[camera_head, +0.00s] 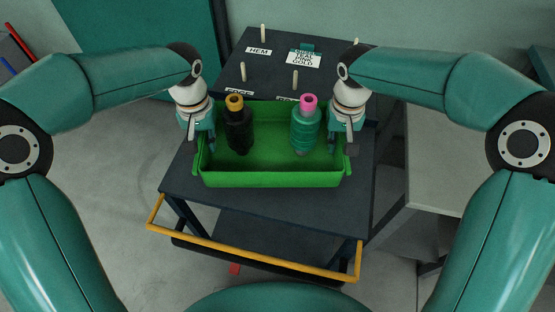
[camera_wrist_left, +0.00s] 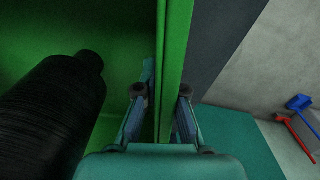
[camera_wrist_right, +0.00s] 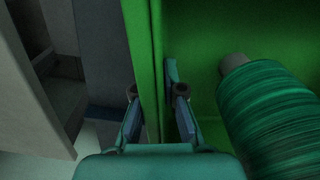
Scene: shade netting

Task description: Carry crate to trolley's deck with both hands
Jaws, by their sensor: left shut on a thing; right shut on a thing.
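The green crate (camera_head: 270,179) is over the dark deck (camera_head: 190,180) of the trolley, toward its far part. I cannot tell whether its bottom touches the deck. My left gripper (camera_head: 205,145) is shut on the crate's left wall, one finger on each side of it, as the left wrist view shows at the wall (camera_wrist_left: 174,70). My right gripper (camera_head: 342,146) is shut on the right wall, also seen in the right wrist view (camera_wrist_right: 152,70). A black spool (camera_head: 239,130) with an orange top and a teal spool (camera_head: 305,130) with a pink top stand in the crate.
A dark surface (camera_head: 275,75) with white labels and several pale pegs lies behind the crate. The trolley's yellow handle (camera_head: 255,250) is at the near side. A grey table (camera_head: 440,165) stands at the right. Red and blue handled tools (camera_wrist_left: 298,115) are on the left side.

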